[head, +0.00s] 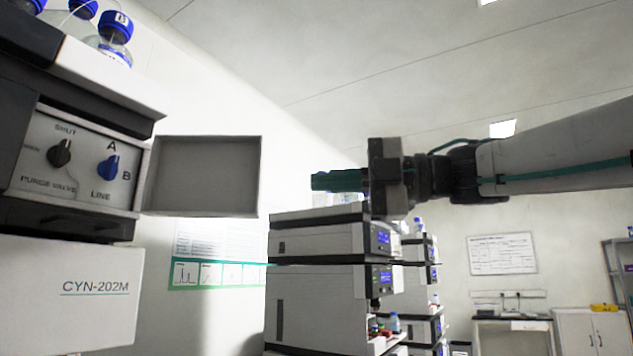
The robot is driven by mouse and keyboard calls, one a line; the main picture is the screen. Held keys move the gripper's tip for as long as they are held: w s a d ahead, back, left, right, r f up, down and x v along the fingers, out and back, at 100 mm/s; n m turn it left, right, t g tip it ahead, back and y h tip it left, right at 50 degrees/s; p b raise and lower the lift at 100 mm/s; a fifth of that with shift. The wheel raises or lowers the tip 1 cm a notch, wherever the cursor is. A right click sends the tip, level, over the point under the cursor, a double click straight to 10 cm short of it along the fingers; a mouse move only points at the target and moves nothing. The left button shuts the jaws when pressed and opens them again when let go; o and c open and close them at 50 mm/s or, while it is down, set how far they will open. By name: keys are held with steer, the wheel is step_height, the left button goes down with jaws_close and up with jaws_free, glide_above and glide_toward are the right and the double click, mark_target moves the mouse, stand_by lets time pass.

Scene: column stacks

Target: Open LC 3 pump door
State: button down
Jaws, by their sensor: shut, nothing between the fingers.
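A pump module (75,175) of a column stack stands close at the left. Its door (203,176) stands swung open to the right, with its hollow inner side facing me. The opening shows a panel with a dark purge valve knob (60,153) and a blue line knob (108,168) marked A and B. No LC 3 label is readable. My gripper (322,181) is shut and empty, with its green fingers pointing left. In the picture it is to the right of the door, with a gap between them.
Bottles with blue caps (116,30) stand on top of the near stack. Below the pump is a white module marked CYN-202M (95,287). More stacks (320,290) stand behind my gripper. A cabinet (590,330) is at the far right.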

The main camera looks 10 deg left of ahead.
steer(key=a, duration=0.8)
steer(key=shift+a, duration=0.1)
